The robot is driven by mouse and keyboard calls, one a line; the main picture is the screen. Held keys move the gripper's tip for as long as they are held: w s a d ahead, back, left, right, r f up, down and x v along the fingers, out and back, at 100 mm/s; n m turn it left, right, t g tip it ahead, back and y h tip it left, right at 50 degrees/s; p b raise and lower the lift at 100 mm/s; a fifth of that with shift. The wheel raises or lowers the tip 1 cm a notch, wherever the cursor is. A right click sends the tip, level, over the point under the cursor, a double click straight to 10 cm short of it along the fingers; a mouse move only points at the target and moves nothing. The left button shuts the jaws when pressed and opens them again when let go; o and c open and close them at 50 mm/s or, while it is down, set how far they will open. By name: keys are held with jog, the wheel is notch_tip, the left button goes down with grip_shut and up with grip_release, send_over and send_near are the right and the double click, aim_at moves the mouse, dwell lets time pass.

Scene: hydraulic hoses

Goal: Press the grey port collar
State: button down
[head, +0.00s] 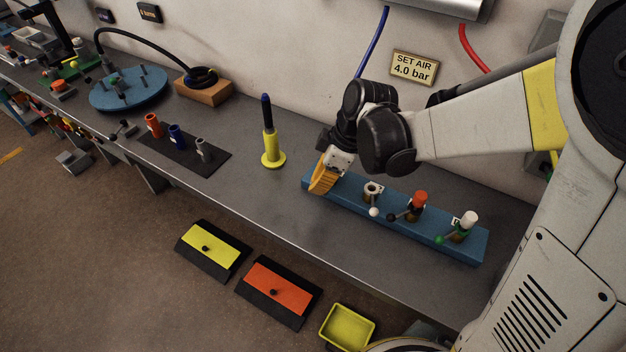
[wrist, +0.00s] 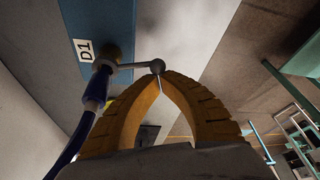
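A blue port block (head: 427,231) lies along the bench. On it, a pale grey ring-shaped collar (head: 373,187) with a dark opening stands just right of my gripper (head: 321,190) in the head view. A lever with a white ball (head: 374,212) is beside it. My gripper is over the block's left end, its orange fingers pointing down. In the wrist view my gripper (wrist: 161,82) has its fingertips together at a lever's grey ball (wrist: 157,66); I cannot tell whether they touch it. That lever reaches from a port marked D1 (wrist: 85,50), with a blue hose (wrist: 95,92) on it.
A red-topped port (head: 420,198) and a white-topped port (head: 469,219) stand farther right on the block. A yellow stand (head: 272,158) with a dark blue rod is left of my gripper. A dark mat (head: 182,160) holds orange, blue and grey fittings. The bench front is clear.

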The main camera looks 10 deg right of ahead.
jog(key=shift+w, duration=0.15)
jog(key=shift+w+d, duration=0.1)
jog(key=shift+w, duration=0.55)
jog(key=shift+w+a+r, duration=0.1)
jog(key=shift+a+r, duration=0.05)
jog(key=shift+a, duration=0.3)
notch_tip(320, 180, up, 10)
jog(key=p, duration=0.4)
jog(key=shift+d, duration=0.25)
